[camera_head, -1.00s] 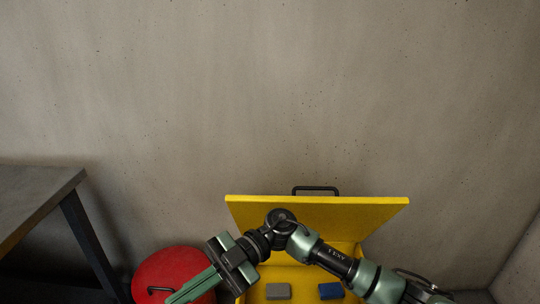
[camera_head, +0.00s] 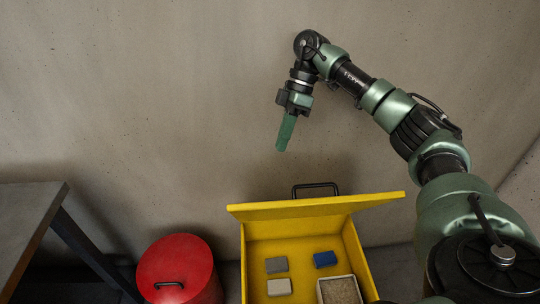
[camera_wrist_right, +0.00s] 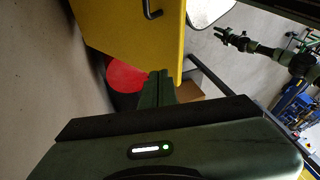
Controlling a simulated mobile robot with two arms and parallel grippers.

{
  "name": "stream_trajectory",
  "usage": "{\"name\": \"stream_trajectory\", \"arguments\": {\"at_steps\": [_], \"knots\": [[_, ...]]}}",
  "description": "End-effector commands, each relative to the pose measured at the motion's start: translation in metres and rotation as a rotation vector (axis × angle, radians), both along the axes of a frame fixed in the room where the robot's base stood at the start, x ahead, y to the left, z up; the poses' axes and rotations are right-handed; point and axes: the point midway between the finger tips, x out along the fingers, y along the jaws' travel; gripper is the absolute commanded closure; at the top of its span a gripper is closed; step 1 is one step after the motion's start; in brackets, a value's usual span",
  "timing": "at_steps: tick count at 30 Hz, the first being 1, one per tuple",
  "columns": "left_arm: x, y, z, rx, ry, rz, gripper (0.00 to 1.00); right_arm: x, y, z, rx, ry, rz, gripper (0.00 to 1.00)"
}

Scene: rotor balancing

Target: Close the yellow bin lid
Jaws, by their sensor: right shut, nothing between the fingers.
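The yellow bin (camera_head: 362,262) stands on the floor against the wall, and its lid (camera_head: 300,208) is raised at the back with a black handle (camera_head: 315,187) on its upper edge. The lid also shows in the right wrist view (camera_wrist_right: 130,35), with its handle at the top. Inside the bin are a grey block, a beige block, a blue block and a tray. My right gripper (camera_head: 284,145) is shut and empty, pointing down above and behind the lid, apart from it in the head view. Its fingers also show in the right wrist view (camera_wrist_right: 157,88). My left gripper is out of the head view.
A red round container (camera_head: 178,262) with a black handle stands left of the bin. A dark table (camera_head: 30,215) is at the far left. The concrete wall (camera_head: 150,90) is close behind the bin. Another arm shows in the right wrist view (camera_wrist_right: 262,50).

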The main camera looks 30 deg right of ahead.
Motion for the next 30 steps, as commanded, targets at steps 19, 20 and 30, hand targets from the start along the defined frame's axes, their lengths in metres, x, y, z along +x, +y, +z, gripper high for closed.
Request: {"name": "stream_trajectory", "arguments": {"at_steps": [19,20,30], "knots": [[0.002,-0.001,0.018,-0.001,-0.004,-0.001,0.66,-0.035,0.054,-0.094,0.002,0.000,0.005,1.00],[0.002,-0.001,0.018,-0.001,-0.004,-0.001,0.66,-0.037,0.055,-0.096,0.002,0.001,0.005,1.00],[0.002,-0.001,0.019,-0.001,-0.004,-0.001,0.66,-0.044,0.059,-0.102,0.003,-0.002,0.003,1.00]]}}
